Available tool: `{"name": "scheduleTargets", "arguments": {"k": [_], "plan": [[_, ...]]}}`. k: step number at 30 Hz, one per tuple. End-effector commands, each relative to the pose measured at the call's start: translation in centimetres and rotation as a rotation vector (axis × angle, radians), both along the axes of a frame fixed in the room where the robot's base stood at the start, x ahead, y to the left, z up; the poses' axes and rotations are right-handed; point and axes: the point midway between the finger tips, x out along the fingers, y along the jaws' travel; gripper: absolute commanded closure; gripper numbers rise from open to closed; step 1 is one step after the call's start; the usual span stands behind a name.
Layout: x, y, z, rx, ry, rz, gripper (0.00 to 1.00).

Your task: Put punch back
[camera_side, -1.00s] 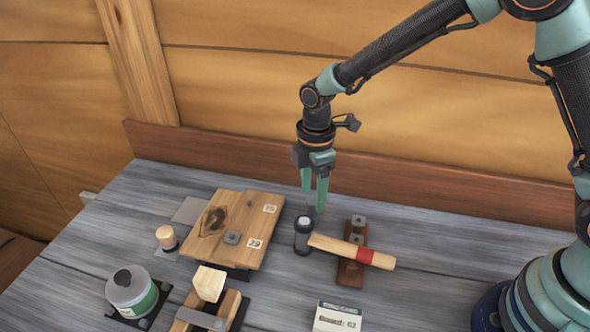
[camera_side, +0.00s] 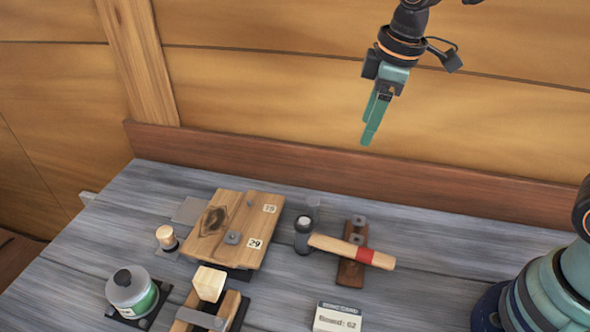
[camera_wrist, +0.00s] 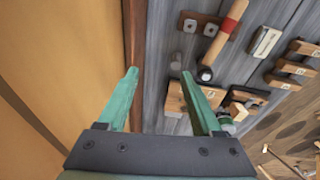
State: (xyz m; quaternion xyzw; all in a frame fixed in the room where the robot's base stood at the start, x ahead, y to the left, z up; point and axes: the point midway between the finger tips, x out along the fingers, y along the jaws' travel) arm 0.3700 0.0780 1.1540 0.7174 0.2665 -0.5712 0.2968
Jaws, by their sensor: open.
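My gripper (camera_side: 369,138) is open and empty, high above the back of the bench in front of the plank wall. In the wrist view its two fingers (camera_wrist: 159,74) stand apart with nothing between them. The brown holder (camera_side: 352,268) with grey metal fittings lies under the hammer handle.
The hammer (camera_side: 350,250) lies across the holder. Left of it are a wooden board (camera_side: 222,213) with number labels, a wooden-topped piece (camera_side: 166,237), a bottle (camera_side: 131,290) and a wooden block (camera_side: 209,283). A small labelled box (camera_side: 337,317) sits in front. The bench's back right is clear.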

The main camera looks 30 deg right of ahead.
Motion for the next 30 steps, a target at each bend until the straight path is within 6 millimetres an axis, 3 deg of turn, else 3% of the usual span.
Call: {"name": "scheduleTargets", "arguments": {"k": [6,15,30], "plan": [[-4.1,-4.3,2.5,0.099,-0.123,-0.371,0.33],[-8.0,-7.4,2.8,0.222,-0.236,-0.731,0.33],[-8.6,-7.8,2.6,0.244,-0.251,-0.788,0.33]]}}
